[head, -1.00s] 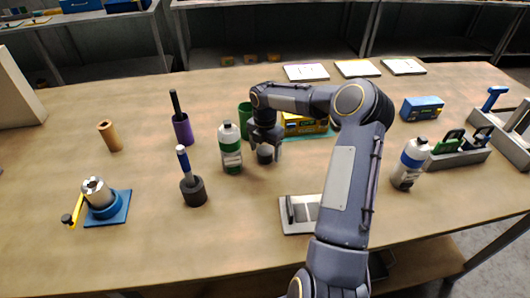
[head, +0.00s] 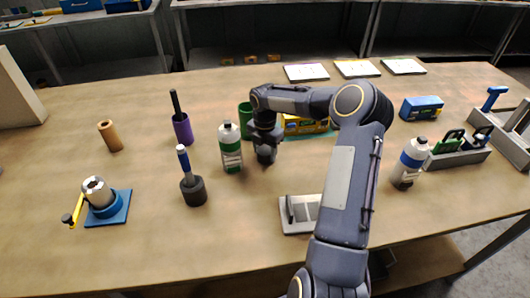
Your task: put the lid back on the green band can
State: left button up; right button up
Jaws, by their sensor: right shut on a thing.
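The green band can (head: 231,158) stands upright on the table, a white can with a green band and a narrow top. Whether its top is bare is too small to tell. My right gripper (head: 266,157) points down just right of the can, apart from it. It is shut on a small dark grey round thing at table height, mostly hidden by the fingers; it may be the lid, but I cannot tell for sure. My left gripper is not in view.
A green cup (head: 245,110) stands behind the can, close to my right gripper. A dark holder (head: 194,192) with a blue-topped tool and a purple cup (head: 183,130) stand to the left. A blue band can (head: 409,165) stands right. The table front of the can is clear.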

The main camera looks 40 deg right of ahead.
aim_at(265, 152)
jog(key=shift+r, duration=0.1)
jog(key=shift+r, duration=0.2)
jog(key=r, duration=0.3)
jog(key=shift+s+a+r+b, duration=0.25)
jog(key=shift+a+b, duration=0.05)
jog(key=s+a+r+b, duration=0.2)
jog(key=s+a+r, duration=0.7)
jog(key=shift+a, duration=0.4)
jog(key=shift+f, duration=0.1)
